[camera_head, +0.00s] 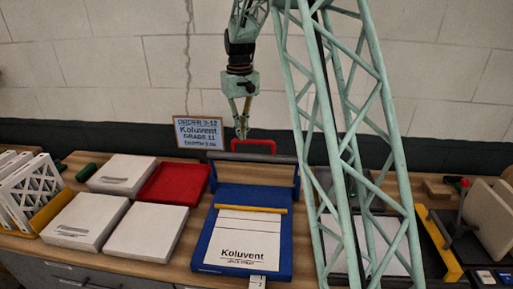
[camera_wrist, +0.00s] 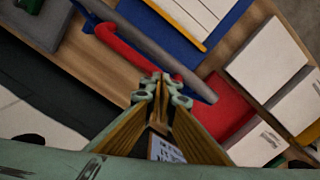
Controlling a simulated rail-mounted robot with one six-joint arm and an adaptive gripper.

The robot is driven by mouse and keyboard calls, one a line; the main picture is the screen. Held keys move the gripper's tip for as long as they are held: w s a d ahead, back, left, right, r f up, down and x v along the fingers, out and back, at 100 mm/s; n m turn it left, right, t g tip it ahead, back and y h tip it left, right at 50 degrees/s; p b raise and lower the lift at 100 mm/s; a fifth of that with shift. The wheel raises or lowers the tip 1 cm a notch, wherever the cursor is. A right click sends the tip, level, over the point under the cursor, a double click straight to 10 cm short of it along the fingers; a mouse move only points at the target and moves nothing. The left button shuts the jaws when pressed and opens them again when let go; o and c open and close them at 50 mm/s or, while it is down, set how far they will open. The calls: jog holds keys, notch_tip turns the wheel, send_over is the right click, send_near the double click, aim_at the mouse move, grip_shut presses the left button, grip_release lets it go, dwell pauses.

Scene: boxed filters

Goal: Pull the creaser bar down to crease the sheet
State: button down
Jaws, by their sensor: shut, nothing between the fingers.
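The creaser has a blue base (camera_head: 284,258) on the bench. A white sheet (camera_head: 238,236) printed "Koluvent" lies on it, with a yellow strip (camera_head: 250,209) across its far end. The grey creaser bar (camera_head: 225,156) spans the back of the creaser between blue side arms, with a red handle (camera_head: 262,142) above it. The wrist view also shows the red handle (camera_wrist: 124,47) and grey bar (camera_wrist: 150,43). My gripper (camera_head: 241,137) is shut and empty, pointing down at the handle's left part. In the wrist view its fingertips (camera_wrist: 160,80) are close to the handle; I cannot tell whether they touch.
A red tray (camera_head: 176,186) and white boxes (camera_head: 145,231) stand left of the creaser. An order sign (camera_head: 201,132) stands behind. A pale green lattice column (camera_head: 345,150) crosses the right side, partly hiding another white sheet. A yellow-edged rack (camera_head: 45,213) is far left.

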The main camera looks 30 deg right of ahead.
jog(key=shift+s+a+f, duration=0.1)
jog(key=shift+s+f, duration=0.1)
dwell(0.3)
jog(key=shift+s+a+f+b, duration=0.2)
jog(key=shift+s+a+b, duration=0.3)
jog(key=shift+s, duration=0.15)
jog(key=shift+s+a+f, duration=0.1)
jog(key=shift+s+a, duration=0.05)
jog(key=shift+s, duration=0.05)
dwell(0.3)
jog(key=shift+s+a+f+b, duration=0.35)
jog(key=shift+s+a+b, duration=0.25)
jog(key=shift+s, duration=0.2)
